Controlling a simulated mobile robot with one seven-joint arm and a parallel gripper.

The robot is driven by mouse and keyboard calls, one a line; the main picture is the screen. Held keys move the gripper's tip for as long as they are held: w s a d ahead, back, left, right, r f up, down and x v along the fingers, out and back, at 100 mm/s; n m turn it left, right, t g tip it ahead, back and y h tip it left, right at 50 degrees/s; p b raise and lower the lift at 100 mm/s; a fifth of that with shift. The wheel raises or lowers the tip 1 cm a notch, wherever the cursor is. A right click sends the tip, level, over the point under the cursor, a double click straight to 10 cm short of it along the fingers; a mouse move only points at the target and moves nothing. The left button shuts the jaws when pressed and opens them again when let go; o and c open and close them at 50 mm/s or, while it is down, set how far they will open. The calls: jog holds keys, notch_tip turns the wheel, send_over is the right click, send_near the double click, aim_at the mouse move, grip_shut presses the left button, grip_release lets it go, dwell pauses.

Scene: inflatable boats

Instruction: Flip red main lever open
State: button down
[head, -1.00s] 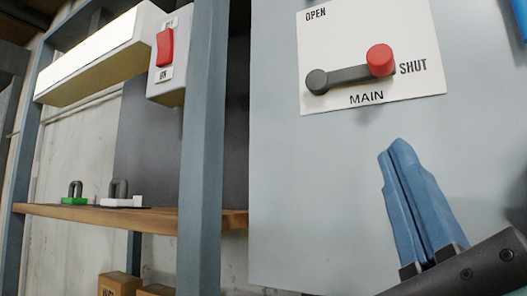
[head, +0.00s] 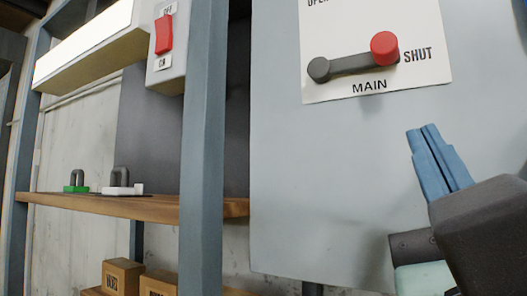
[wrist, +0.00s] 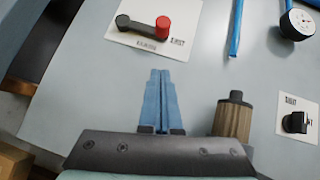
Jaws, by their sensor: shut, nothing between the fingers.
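The main lever has a dark arm (head: 350,64) and a red knob (head: 384,48). It is on a white label plate (head: 425,70) marked MAIN, on a grey panel. The red knob is at the right end, beside the word SHUT; the arm lies nearly level from a pivot at the left. In the wrist view the red knob (wrist: 163,27) is ahead of the fingers. My gripper (head: 424,131) has blue fingers, shut together and empty. It is below and right of the knob in the head view, apart from it.
In the wrist view a blue tube (wrist: 236,28), a round gauge (wrist: 297,22), a brown cylinder (wrist: 234,117) and a small black knob (wrist: 295,122) are right of the lever. A red switch (head: 163,34) and a wooden shelf (head: 150,207) are at left. The panel below the label is clear.

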aim_at(389, 62)
jog(key=p+x, duration=0.1)
jog(key=x, duration=0.2)
jog(key=r+p+x, duration=0.1)
jog(key=p+x, duration=0.1)
jog(key=x, duration=0.1)
jog(key=s+a+p+x, duration=0.1)
jog(key=p+x, duration=0.1)
jog(key=x, duration=0.1)
jog(key=shift+r, duration=0.3)
jog(key=shift+a+r+p, duration=0.15)
jog(key=shift+r+p, duration=0.25)
jog(key=shift+p, duration=0.05)
